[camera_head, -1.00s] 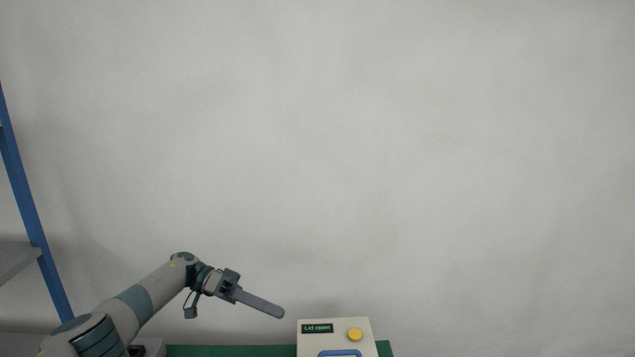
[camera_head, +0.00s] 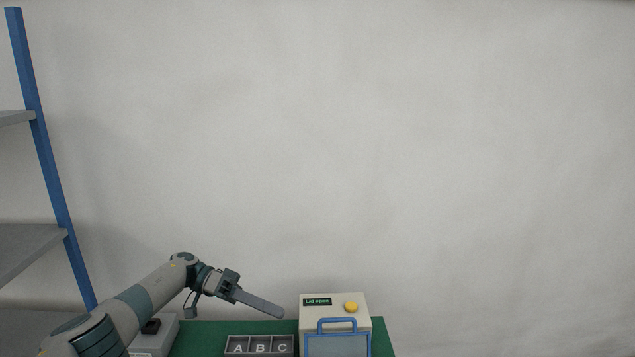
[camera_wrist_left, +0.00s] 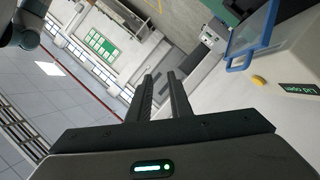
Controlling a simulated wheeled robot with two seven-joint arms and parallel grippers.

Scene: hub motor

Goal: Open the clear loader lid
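The loader (camera_head: 335,304) is a pale box at the bottom of the head view, with a yellow button (camera_head: 351,307) and a small display (camera_head: 317,301) reading "Lid open". The clear lid (camera_head: 337,345) has a blue frame and a blue handle. It appears raised in front of the panel; its lower part is cut off. In the left wrist view the blue lid frame (camera_wrist_left: 256,38) is at the upper right. My left gripper (camera_head: 275,311) is left of the loader, apart from it. In the wrist view its fingers (camera_wrist_left: 160,88) are slightly apart and empty. My right gripper is not visible.
A grey tray with compartments A, B and C (camera_head: 259,338) sits left of the loader on the green table top (camera_head: 203,331). A grey box with a black top part (camera_head: 152,336) is further left. A blue-posted shelf (camera_head: 55,200) stands at the far left.

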